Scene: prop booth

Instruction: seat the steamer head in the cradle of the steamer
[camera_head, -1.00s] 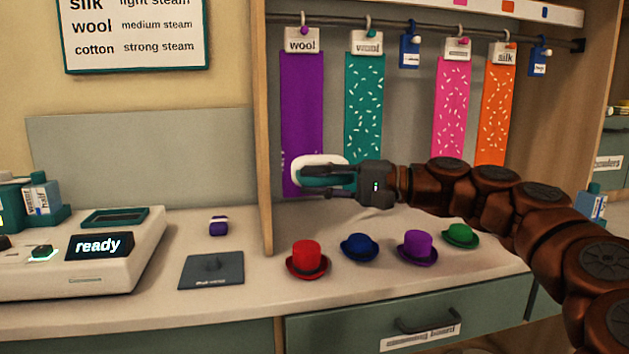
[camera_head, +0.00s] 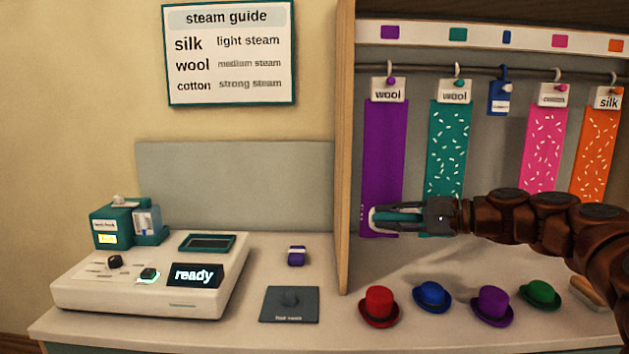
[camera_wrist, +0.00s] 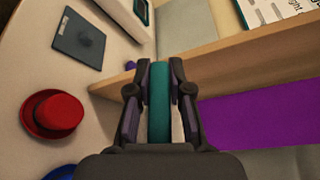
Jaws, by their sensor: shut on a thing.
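The steamer (camera_head: 140,294) is a white console at the left of the head view, with a lit "ready" display (camera_head: 195,275). A teal-rimmed dark recess (camera_head: 207,243) on its top rear right looks like the cradle, and it appears empty. My gripper (camera_head: 397,217) is shut on the steamer head (camera_head: 380,224), a teal and white piece. It holds the head in front of the lower end of the purple strip, well right of the steamer. In the wrist view the teal head (camera_wrist: 159,103) stands between both fingers, and part of it is hidden.
A wooden upright panel (camera_head: 345,150) stands between my gripper and the steamer. Several hats, such as the red one (camera_head: 379,307), stand on the counter below. A dark pad (camera_head: 289,305) and a small purple block (camera_head: 296,256) lie between the panel and steamer.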

